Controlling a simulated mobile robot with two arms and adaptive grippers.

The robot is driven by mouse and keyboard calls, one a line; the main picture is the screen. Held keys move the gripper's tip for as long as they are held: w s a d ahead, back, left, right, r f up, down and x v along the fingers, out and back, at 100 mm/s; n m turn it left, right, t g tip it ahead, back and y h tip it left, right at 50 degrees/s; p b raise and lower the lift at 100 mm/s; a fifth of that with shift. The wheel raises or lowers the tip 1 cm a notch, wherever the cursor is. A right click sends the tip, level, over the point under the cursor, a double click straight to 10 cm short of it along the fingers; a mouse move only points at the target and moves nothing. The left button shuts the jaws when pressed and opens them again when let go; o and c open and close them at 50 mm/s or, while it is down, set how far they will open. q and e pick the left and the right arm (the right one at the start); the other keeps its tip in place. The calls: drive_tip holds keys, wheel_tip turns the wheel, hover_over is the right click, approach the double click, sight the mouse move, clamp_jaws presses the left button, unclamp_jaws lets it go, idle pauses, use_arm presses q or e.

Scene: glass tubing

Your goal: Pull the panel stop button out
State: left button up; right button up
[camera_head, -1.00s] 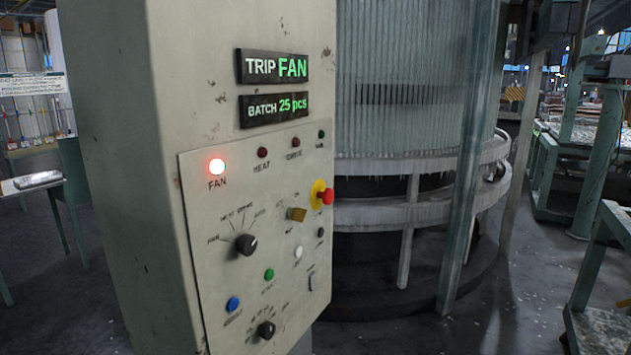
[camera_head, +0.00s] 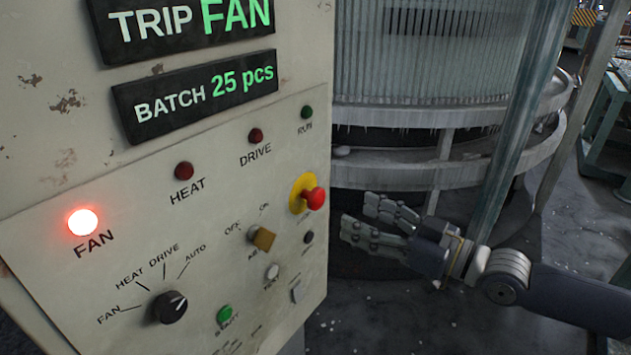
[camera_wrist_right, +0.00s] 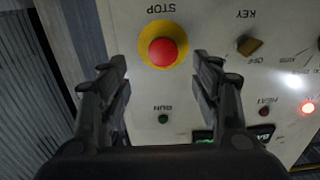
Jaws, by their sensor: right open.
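The stop button (camera_head: 314,198) is a red mushroom head on a yellow ring, near the right edge of the panel (camera_head: 60,290). In the right wrist view the stop button (camera_wrist_right: 162,52) sits upper middle, under the word STOP, beyond and between the fingertips. My right gripper (camera_head: 360,222) is open and empty, to the right of the button and a little below it, apart from it. Its two fingers also show in the wrist view (camera_wrist_right: 158,75). My left gripper is not in view.
A brass key switch (camera_head: 263,238) is left of and below the button. A black selector knob (camera_head: 170,306), a green button (camera_head: 225,314) and a lit red FAN lamp (camera_head: 82,222) are also on the panel. A ringed machine (camera_head: 420,150) stands behind my right gripper.

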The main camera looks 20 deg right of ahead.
sight(321, 201)
drive_tip(key=p+x, duration=0.1)
drive_tip(key=x, duration=0.2)
drive_tip(key=p+x, duration=0.1)
drive_tip(key=x, duration=0.2)
drive_tip(key=p+x, duration=0.1)
drive_tip(key=x, duration=0.2)
drive_tip(key=shift+a+r, duration=0.25)
drive_tip(key=shift+a, duration=0.1)
drive_tip(key=shift+w+a+f+p, duration=0.15)
drive_tip(key=shift+w+a+p, duration=0.15)
drive_tip(key=shift+w+p, duration=0.15)
drive_tip(key=shift+a, duration=0.1)
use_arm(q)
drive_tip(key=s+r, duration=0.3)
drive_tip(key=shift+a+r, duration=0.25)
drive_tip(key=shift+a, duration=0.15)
use_arm(e)
drive_tip(key=shift+c, duration=0.6)
